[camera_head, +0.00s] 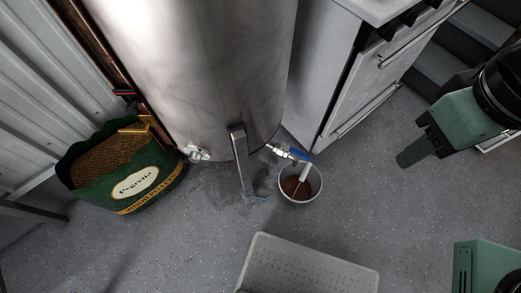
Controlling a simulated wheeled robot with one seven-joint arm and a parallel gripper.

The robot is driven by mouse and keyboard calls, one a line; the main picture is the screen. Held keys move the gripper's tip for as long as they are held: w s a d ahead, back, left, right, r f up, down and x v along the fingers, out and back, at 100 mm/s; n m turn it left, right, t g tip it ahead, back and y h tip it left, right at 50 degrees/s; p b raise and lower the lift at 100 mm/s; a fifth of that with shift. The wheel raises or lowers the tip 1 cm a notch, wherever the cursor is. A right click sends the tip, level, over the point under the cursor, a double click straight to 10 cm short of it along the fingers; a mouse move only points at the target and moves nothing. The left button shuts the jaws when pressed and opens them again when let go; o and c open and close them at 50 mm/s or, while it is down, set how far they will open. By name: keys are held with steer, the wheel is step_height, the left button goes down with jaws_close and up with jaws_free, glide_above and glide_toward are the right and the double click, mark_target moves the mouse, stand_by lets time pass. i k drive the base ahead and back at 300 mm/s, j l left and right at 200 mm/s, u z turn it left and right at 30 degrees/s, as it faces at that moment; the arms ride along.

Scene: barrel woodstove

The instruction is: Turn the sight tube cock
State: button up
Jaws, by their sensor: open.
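A large steel cylinder (200,60) stands upright at the top centre. A small valve with a blue lever (298,155) sticks out low on its right side, above a round bucket (285,190) with brown contents. A second small metal fitting (198,154) sits low on its left side. I cannot tell which of the two is the sight tube cock. My gripper (412,153), dark green, is at the right, above the floor and apart from both fittings. It is open and appears empty; its fingers are hard to separate in this view.
A green pellet sack (140,190) stands left of the cylinder. A grey metal leg (240,160) stands at its front. A white cabinet (365,75) with bar handles is to the right, with steps (440,65) behind. A perforated light panel (310,265) is at the bottom.

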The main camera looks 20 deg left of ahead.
mark_target(145, 131)
steer(key=k+u, duration=0.15)
steer(key=u, duration=1.8)
